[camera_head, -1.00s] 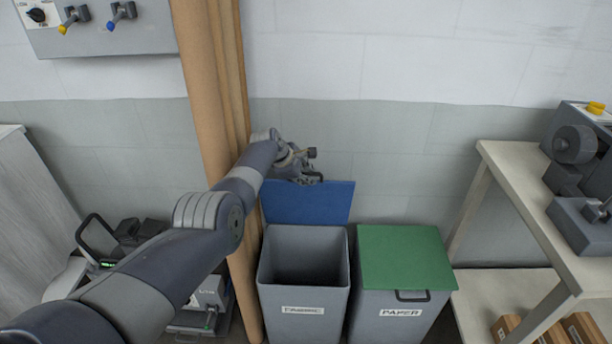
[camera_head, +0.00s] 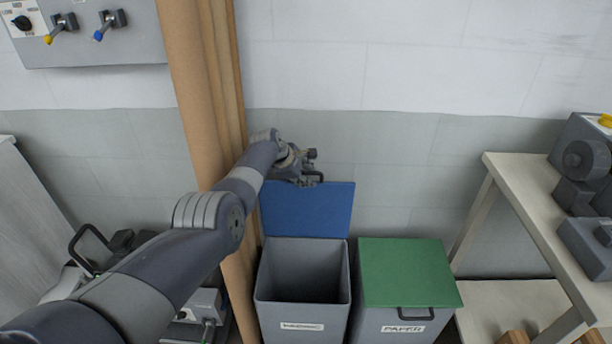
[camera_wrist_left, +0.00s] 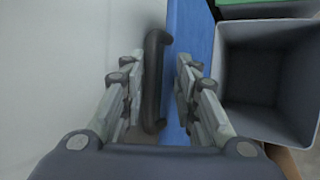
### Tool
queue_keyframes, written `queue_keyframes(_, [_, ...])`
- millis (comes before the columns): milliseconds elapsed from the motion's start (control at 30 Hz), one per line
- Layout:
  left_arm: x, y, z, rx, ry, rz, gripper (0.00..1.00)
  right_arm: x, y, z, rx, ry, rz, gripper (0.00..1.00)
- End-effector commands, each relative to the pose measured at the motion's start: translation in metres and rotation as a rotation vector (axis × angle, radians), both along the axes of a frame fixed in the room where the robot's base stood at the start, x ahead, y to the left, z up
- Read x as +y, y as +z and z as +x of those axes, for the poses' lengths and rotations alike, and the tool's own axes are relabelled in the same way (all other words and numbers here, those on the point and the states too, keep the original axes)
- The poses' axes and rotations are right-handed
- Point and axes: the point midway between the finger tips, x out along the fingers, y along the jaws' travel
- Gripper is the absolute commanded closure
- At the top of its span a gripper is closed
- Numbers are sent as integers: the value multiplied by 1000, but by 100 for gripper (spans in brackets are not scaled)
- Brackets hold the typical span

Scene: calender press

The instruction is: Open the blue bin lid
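The blue lid (camera_head: 308,210) stands raised, roughly upright, at the back rim of the left grey bin (camera_head: 302,313), whose mouth is open and looks empty. The lid also shows in the left wrist view (camera_wrist_left: 190,35). Its dark handle (camera_head: 314,177) is at the lid's top edge. My left gripper (camera_head: 302,164) is at this handle. In the left wrist view its fingers (camera_wrist_left: 160,85) are apart, with the handle (camera_wrist_left: 154,75) between them and gaps visible on both sides. The right finger overlaps the blue lid in that view; contact cannot be told. My right gripper is out of view.
A grey bin with a closed green lid (camera_head: 405,272), labelled PAPER, stands to the right. Tall brown rolls (camera_head: 205,100) stand left of the blue-lidded bin. The wall (camera_head: 390,150) is close behind. A pale table (camera_head: 540,205) with grey equipment is at right.

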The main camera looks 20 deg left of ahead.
Motion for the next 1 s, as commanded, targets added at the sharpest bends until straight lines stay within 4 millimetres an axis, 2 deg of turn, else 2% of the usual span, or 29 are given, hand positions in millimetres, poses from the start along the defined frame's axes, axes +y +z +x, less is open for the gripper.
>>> queue_keyframes(533, [2,5,-3,3,2,-5,69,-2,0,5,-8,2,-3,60])
queue_keyframes(867, [6,23,-17,1,1,-3,69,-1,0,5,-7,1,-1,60])
queue_keyframes(1000, [10,36,-25,1,2,-4,69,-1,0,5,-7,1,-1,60])
